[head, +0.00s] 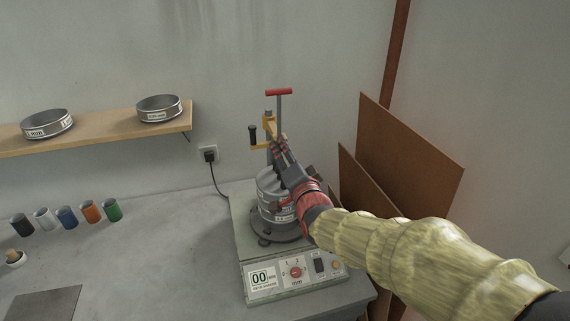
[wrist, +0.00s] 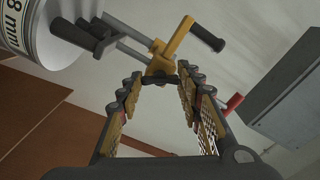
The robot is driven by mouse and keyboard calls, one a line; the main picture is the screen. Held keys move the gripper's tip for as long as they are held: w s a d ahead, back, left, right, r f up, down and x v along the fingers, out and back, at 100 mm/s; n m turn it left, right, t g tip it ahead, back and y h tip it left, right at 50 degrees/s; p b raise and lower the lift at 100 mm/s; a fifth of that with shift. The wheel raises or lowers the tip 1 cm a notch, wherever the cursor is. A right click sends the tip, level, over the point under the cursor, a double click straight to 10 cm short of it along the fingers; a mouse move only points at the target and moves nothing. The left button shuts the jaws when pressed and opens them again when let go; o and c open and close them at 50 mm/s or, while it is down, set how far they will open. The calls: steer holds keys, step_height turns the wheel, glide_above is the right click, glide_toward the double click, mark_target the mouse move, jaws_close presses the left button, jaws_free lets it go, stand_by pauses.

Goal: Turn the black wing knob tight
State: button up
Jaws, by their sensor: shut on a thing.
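The sieve shaker (head: 240,225) stands on the bench with a stack of metal sieves (head: 268,185) on it. A yellow clamp bracket (head: 270,130) sits above the stack on an upright rod; it also shows in the wrist view (wrist: 178,42). A black crank-like handle (head: 253,136) sticks out from the bracket. My gripper (head: 280,148) reaches the bracket from the front right. In the wrist view, its fingertips (wrist: 160,76) are closed around the black wing knob (wrist: 160,79) under the bracket. The knob is mostly hidden between the fingers; its tightness cannot be told.
A red T-shaped handle (head: 279,92) tops the rod. Brown boards (head: 405,160) lean on the wall at right. A wooden shelf (head: 100,132) holds two sieves. Several coloured cups (head: 67,216) stand at left. The bench is clear between cups and shaker.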

steer(key=shift+f+m+b, duration=0.1)
steer(key=shift+m+b, duration=2.9)
steer(key=shift+m, duration=0.3)
steer(key=o, duration=1.1)
steer(key=shift+c, duration=0.2)
steer(key=shift+o, duration=0.7)
steer(key=v, duration=1.2)
